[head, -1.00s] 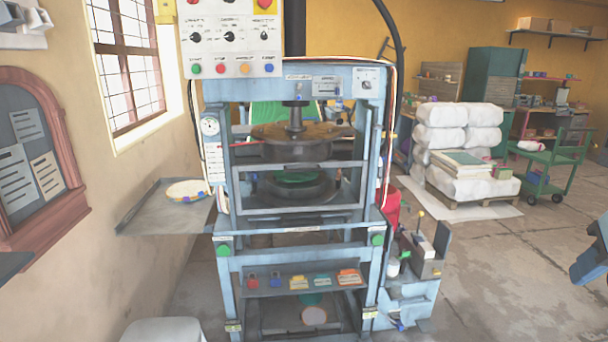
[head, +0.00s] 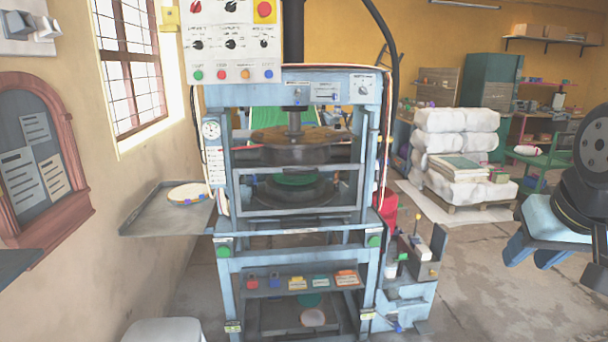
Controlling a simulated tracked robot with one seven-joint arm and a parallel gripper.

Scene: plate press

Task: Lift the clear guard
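The clear guard (head: 300,211) is a see-through panel in a grey-blue frame on the front of the blue press (head: 225,270). It hangs low, across the lower part of the press opening. Behind it show the dark round upper platen (head: 292,153) and a green disc (head: 292,179) on the lower platen. My gripper (head: 533,254) is at the right edge, well to the right of the press and apart from the guard. Its two blue fingers point down-left with a gap between them, and nothing shows in them.
A control panel (head: 232,45) sits above the press. A side tray (head: 165,214) with a plate (head: 188,193) juts out on the left. A small blue machine (head: 410,290) stands at the press's lower right. Open floor lies between it and my gripper.

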